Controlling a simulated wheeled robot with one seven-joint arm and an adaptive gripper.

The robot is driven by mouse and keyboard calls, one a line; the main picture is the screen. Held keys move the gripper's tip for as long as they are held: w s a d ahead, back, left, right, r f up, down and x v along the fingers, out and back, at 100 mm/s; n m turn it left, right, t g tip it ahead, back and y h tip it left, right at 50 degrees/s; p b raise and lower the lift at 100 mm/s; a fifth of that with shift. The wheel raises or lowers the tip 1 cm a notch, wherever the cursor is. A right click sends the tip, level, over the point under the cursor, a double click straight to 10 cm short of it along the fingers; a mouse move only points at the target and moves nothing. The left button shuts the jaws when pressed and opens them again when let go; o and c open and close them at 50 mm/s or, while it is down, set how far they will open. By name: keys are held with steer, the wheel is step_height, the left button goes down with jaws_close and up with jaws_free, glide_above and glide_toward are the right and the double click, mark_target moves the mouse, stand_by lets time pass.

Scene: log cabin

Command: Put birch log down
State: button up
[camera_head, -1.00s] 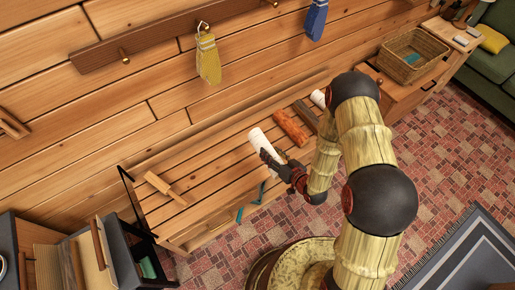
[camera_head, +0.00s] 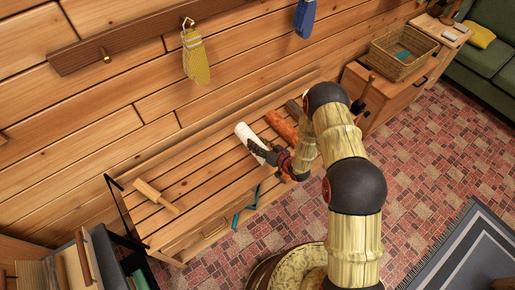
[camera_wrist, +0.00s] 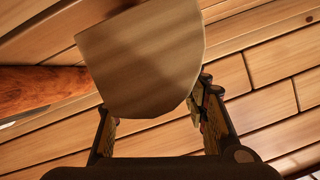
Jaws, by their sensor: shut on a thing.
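The birch log (camera_head: 246,138) is a short white cylinder over the slatted wooden bench (camera_head: 190,180). My gripper (camera_head: 262,152) is shut on its near part, and the log is tilted in the picture. In the wrist view the log's pale face (camera_wrist: 140,60) fills the space between the fingers (camera_wrist: 155,125). I cannot tell whether the log touches the slats. A reddish-brown log (camera_head: 280,127) lies on the bench just right of the birch log, and it also shows in the wrist view (camera_wrist: 40,88).
A teal object (camera_head: 245,207) is at the front edge. A dark-framed shelf (camera_head: 120,255) stands left. A wicker basket (camera_head: 403,52) sits on a cabinet at right. The plank wall is behind.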

steer(key=shift+w+f, duration=0.4)
steer(key=shift+w+f+b, duration=0.1)
steer(key=shift+f+b, duration=0.85)
steer(key=shift+f, duration=0.6)
steer(key=shift+f, duration=0.1)
steer(key=o, duration=1.6)
steer(key=shift+f, duration=0.1)
steer(key=shift+o, duration=0.2)
steer(key=shift+r, duration=0.2)
steer(key=p+v, duration=0.3)
steer(key=v, duration=0.9)
steer(key=shift+f, duration=0.1)
